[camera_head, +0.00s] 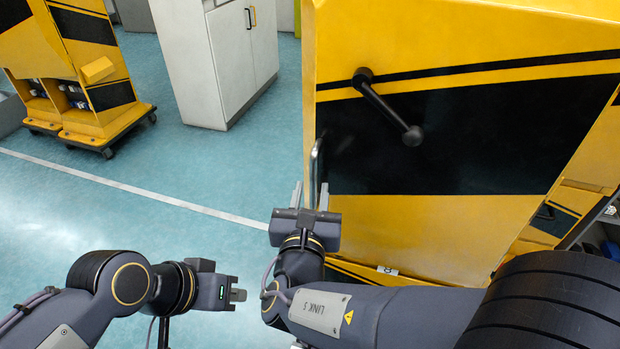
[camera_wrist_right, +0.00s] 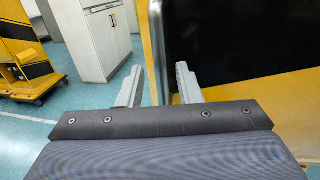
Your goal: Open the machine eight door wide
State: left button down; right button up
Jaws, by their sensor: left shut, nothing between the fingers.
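The machine eight door (camera_head: 440,215) is a large yellow panel with a black band, filling the right of the head view. A white label with an 8 (camera_head: 388,271) sits low on the machine. A slim metal handle (camera_head: 315,170) stands upright at the door's left edge; it also shows in the right wrist view (camera_wrist_right: 156,45). My right gripper (camera_head: 310,193) is at this handle, its fingers apart, one on each side of it in the wrist view (camera_wrist_right: 158,82). Contact cannot be told. My left gripper (camera_head: 240,295) is shut and empty, low and left of the door.
A black lever with a knob (camera_head: 388,105) sticks out from the door front. White cabinets (camera_head: 215,65) stand behind at the left. Another yellow machine on casters (camera_head: 80,75) is at far left. The blue floor (camera_head: 110,215) left of the door is clear.

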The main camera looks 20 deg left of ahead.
aim_at(313, 185)
jog(key=shift+w+a, duration=0.15)
jog(key=shift+w, duration=0.75)
jog(key=shift+w+a, duration=0.1)
jog(key=shift+w, duration=0.75)
jog(key=shift+c, duration=0.2)
grip_shut()
